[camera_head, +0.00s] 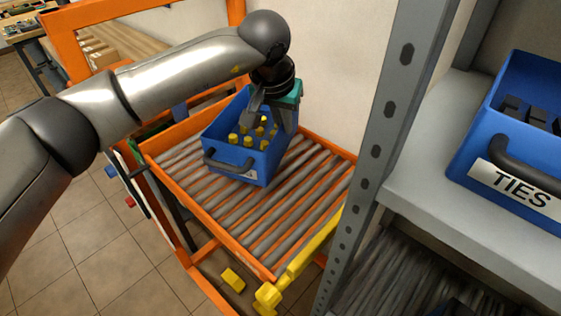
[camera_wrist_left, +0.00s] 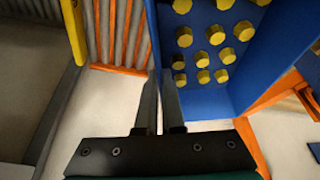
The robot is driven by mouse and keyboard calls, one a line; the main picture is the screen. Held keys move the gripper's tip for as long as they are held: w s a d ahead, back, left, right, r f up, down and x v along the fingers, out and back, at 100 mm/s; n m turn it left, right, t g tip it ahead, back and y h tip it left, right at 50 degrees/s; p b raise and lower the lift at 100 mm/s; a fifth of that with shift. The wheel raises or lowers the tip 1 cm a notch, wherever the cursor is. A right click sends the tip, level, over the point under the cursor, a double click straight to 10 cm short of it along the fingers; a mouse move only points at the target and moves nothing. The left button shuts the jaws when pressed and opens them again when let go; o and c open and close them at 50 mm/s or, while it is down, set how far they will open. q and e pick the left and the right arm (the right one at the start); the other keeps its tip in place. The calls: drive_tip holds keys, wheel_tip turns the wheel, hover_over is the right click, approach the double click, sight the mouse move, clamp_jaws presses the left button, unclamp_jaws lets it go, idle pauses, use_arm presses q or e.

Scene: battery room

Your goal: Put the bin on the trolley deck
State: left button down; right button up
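The blue bin (camera_head: 255,172) holds several yellow-topped pieces and has a dark handle and a small label on its front. It stands over the grey rollers of the orange-framed trolley deck (camera_head: 305,205); I cannot tell whether its base fully touches them. My left gripper (camera_head: 278,118) is at the bin's far right wall. In the left wrist view the two fingers (camera_wrist_left: 160,85) straddle the bin's wall edge closely, one inside the bin (camera_wrist_left: 205,95) and one outside, and look shut on it. My right gripper is out of view.
A grey shelf post (camera_head: 385,130) stands close to the right of the trolley. A blue bin labelled TIES (camera_head: 520,90) sits on the shelf (camera_head: 420,185). A yellow bar (camera_head: 305,255) runs along the trolley's near right edge. The rollers in front of the bin are clear.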

sight(275, 135)
use_arm(q)
wheel_tip(275, 135, down, 11)
drive_tip(key=shift+r, duration=0.15)
idle(0.4)
drive_tip(key=shift+b, duration=0.4)
drive_tip(key=c, duration=1.5)
unclamp_jaws()
drive_tip(key=shift+f, duration=0.25)
drive_tip(key=o, duration=0.5)
drive_tip(key=shift+c, duration=0.2)
drive_tip(key=shift+r, duration=0.1)
drive_tip(key=shift+a+r, duration=0.1)
drive_tip(key=shift+r, duration=0.35)
drive_tip(key=p+v, duration=0.1)
drive_tip(key=v, duration=1)
drive_tip(key=shift+s+r, duration=0.2)
